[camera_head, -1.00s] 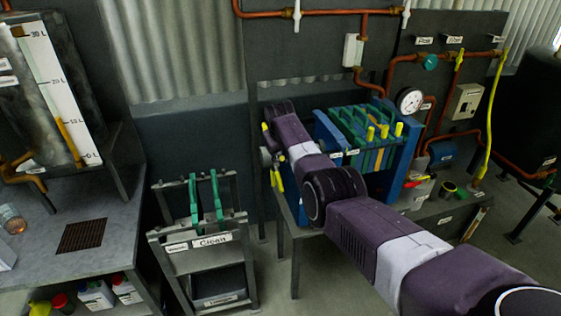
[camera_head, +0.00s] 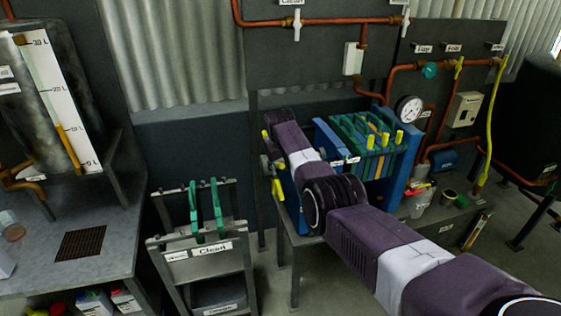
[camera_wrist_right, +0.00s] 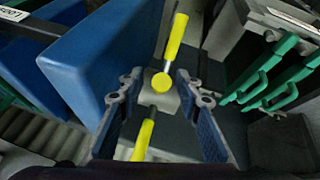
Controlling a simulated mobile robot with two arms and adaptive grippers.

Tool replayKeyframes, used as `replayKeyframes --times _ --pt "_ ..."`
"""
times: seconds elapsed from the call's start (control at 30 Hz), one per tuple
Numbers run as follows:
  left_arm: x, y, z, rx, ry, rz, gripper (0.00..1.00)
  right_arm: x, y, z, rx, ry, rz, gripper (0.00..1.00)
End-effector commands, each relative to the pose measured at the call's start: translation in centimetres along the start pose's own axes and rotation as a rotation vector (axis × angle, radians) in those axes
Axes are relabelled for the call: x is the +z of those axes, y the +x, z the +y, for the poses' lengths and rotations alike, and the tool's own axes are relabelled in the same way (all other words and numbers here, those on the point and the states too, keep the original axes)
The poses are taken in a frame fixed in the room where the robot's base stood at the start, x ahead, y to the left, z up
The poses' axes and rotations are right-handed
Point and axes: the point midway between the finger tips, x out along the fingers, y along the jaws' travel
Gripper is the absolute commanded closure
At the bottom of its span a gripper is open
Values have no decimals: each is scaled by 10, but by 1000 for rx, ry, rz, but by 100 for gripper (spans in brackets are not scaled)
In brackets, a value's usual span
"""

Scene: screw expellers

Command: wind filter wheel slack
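The filter press (camera_head: 350,160) has a blue end block, which fills the left of the right wrist view (camera_wrist_right: 105,60). Its wheel, with yellow handles (camera_head: 277,190), is on the press's left end. In the right wrist view, one yellow handle (camera_wrist_right: 174,38) points up and away, and another yellow handle (camera_wrist_right: 143,140) is below. A round yellow handle end (camera_wrist_right: 160,83) shows between the fingers. My right gripper (camera_wrist_right: 160,90) is open at the wheel, with its fingers spread on either side of the handles; contact cannot be told. In the head view, my right arm hides part of the wheel. My left gripper is not in view.
A rack labelled Clean (camera_head: 212,247) holding green plates stands left of the press. Copper pipes and a gauge (camera_head: 409,109) are behind and right of it. A grey bench (camera_head: 60,225) with a grate is at far left. Floor shows between rack and press.

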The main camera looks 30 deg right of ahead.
Motion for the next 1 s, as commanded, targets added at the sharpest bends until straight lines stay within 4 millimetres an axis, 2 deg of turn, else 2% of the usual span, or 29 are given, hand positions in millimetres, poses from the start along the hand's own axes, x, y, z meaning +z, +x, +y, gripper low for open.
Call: replayKeyframes --times 0.37,1.0 --pt "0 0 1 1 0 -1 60 0 -22 -1 0 -1 2 68" --pt "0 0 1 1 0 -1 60 -2 -107 0 0 0 4 68"
